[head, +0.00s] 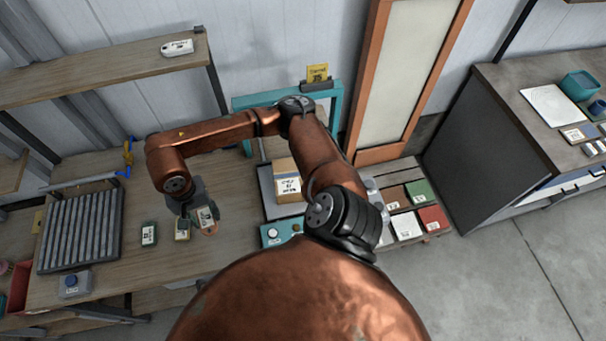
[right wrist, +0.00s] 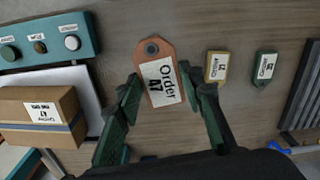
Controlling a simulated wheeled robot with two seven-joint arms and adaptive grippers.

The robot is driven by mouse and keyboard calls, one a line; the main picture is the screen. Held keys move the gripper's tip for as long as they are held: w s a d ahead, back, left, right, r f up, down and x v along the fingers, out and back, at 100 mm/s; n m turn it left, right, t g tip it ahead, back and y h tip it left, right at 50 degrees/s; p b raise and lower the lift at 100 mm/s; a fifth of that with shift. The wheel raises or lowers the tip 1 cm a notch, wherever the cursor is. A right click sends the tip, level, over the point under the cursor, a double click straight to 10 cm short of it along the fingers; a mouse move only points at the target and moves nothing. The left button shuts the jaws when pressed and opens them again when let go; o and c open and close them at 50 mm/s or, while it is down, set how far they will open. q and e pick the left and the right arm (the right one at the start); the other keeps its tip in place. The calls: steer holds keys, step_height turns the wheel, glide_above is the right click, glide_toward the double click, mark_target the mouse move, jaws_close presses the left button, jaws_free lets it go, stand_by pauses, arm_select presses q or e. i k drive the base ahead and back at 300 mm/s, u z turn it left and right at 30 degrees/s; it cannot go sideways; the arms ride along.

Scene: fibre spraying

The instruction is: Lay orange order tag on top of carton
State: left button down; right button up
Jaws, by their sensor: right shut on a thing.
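The orange order tag (right wrist: 157,72) has a hole at one end and a white label reading "Order A7". In the right wrist view it sits between the fingertips of my right gripper (right wrist: 160,95), which is shut on it. In the head view the right gripper (head: 197,205) is low over the wooden bench, left of the carton, and the tag (head: 210,228) is partly hidden. The carton (head: 285,168) is brown with a white label and stands on a pale plate by the teal frame. It also shows at the left of the right wrist view (right wrist: 30,130). My left gripper is not in view.
A yellow tag (right wrist: 216,67) and a green tag (right wrist: 265,67) lie on the bench beside the orange one. A teal button panel (right wrist: 45,42) is close to the carton. A grey slatted rack (head: 82,230) lies at the left. Bare bench (head: 115,268) shows in front.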

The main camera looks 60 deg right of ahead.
mark_target(297, 183)
steer(key=z, duration=0.65)
steer(key=i, duration=0.3)
steer(key=z, duration=0.4)
